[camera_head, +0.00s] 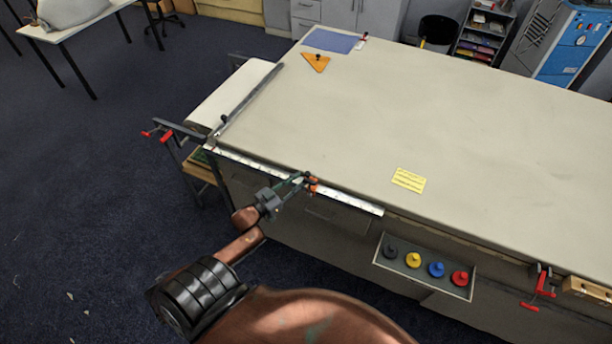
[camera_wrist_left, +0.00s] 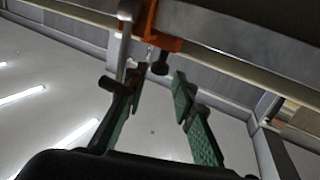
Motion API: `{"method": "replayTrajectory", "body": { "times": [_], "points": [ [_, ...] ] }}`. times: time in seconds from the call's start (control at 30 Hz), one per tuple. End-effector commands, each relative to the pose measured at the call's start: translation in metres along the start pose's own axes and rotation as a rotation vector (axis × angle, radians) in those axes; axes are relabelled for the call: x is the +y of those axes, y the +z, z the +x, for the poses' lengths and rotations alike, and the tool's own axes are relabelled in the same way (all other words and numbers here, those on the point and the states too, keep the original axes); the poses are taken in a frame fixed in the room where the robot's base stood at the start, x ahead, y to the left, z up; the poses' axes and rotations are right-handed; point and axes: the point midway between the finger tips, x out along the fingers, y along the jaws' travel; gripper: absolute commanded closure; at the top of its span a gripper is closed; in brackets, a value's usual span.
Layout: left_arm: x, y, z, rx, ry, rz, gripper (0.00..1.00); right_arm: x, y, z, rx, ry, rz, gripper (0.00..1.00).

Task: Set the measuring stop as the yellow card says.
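The measuring stop (camera_head: 313,186) is a small orange-red piece on the white measuring rail (camera_head: 350,199) along the table's front edge. In the left wrist view the stop (camera_wrist_left: 163,43) shows as an orange bracket with a dark knob below it. My left gripper (camera_head: 300,180) is at the rail beside the stop. In the left wrist view the left gripper (camera_wrist_left: 158,85) is open, with its green-padded fingers apart and the knob at or just beyond the gap; contact cannot be told. The yellow card (camera_head: 409,180) lies on the table; its writing is too small to read. My right gripper is out of view.
A tray (camera_head: 378,263) with black, yellow, blue and red knobbed pieces hangs at the table front. Red clamps (camera_head: 540,285) sit at the front right and left end. The table's middle is clear.

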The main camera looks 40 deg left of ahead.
Motion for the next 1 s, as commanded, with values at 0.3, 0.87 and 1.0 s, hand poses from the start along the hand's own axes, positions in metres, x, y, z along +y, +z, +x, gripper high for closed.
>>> {"method": "replayTrajectory", "body": {
  "times": [0.3, 0.87, 1.0],
  "points": [
    [-0.001, 0.001, -0.058, -0.002, -0.001, -0.001, 0.76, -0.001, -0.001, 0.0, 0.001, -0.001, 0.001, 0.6],
    [-0.001, 0.0, -0.07, 0.0, -0.001, -0.001, 0.76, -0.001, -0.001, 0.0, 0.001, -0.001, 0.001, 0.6],
    [-0.001, 0.0, -0.07, 0.0, -0.001, -0.001, 0.76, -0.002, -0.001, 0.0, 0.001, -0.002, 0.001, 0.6]
  ]
}}
